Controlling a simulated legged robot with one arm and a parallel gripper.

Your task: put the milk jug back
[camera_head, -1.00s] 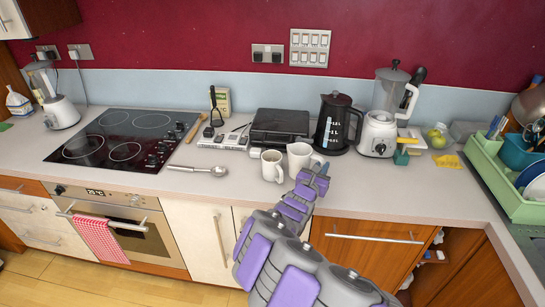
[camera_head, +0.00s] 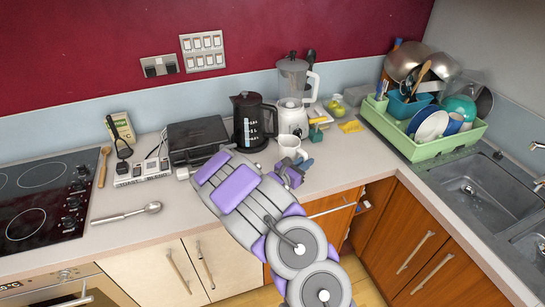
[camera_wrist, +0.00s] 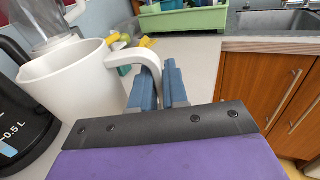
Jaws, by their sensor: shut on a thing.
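The white milk jug (camera_head: 290,147) is in front of the blender, just right of the black kettle in the head view. In the wrist view the jug (camera_wrist: 68,78) is upright, with its handle towards my gripper (camera_wrist: 161,82). The blue fingers are shut on that handle. In the head view my gripper (camera_head: 299,169) is at the jug's near right side. I cannot tell whether the jug's base touches the counter, as my arm and gripper hide the lower part. The white mug is not clearly visible now.
The black kettle (camera_head: 252,121) and the blender (camera_head: 293,100) stand close behind the jug. A green dish rack (camera_head: 432,148) full of dishes is at the right, beside the sink (camera_head: 474,193).

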